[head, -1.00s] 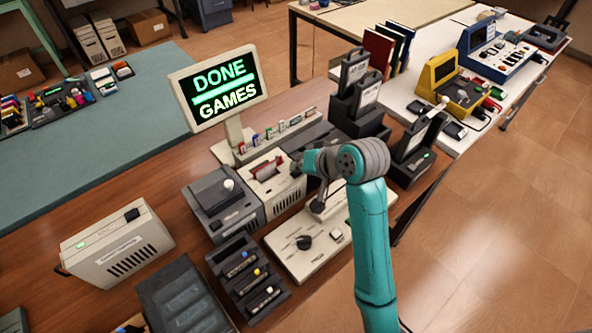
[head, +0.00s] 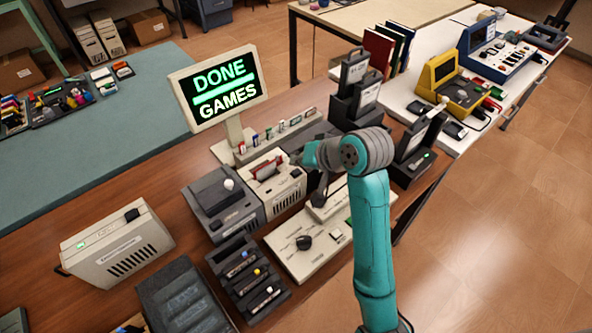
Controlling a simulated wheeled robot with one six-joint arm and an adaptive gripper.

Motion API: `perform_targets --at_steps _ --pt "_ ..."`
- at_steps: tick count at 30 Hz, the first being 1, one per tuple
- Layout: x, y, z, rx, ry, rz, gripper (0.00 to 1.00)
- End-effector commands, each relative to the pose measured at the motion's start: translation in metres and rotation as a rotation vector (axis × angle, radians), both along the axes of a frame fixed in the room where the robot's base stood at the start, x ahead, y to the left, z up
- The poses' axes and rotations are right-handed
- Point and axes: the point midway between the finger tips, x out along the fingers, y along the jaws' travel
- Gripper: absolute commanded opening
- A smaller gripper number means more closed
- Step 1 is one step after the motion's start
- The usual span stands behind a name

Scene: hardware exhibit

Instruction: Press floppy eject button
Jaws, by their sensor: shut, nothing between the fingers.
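A beige drive unit (head: 284,196) with a red disk or cartridge (head: 265,170) sticking up from its top stands on the brown table, left of my gripper. I cannot make out which part is the floppy eject button; it is too small or hidden by my arm. My gripper (head: 318,198) is shut and empty, pointing down just right of the drive unit, over the back of a beige panel (head: 295,255). Whether its tips touch anything is unclear. The panel carries a dark knob (head: 304,242) and a pale square button (head: 337,236).
A monitor (head: 219,88) reading "DONE GAMES" stands behind. A dark unit with a white-knobbed lever (head: 229,184) is left of the drive. A dark slotted rack (head: 246,272) and beige box (head: 118,243) are in front and left. Dark upright devices (head: 355,85) stand behind my arm.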

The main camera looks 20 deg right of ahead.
Motion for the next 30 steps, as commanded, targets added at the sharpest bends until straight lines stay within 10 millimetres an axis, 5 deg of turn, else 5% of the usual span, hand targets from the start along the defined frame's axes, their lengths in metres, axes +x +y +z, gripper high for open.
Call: perform_targets --at_steps 14,30 --pt "0.0 0.0 0.04 0.0 -0.002 -0.001 0.0" --pt "0.0 0.0 0.042 0.0 0.0 0.0 0.0"
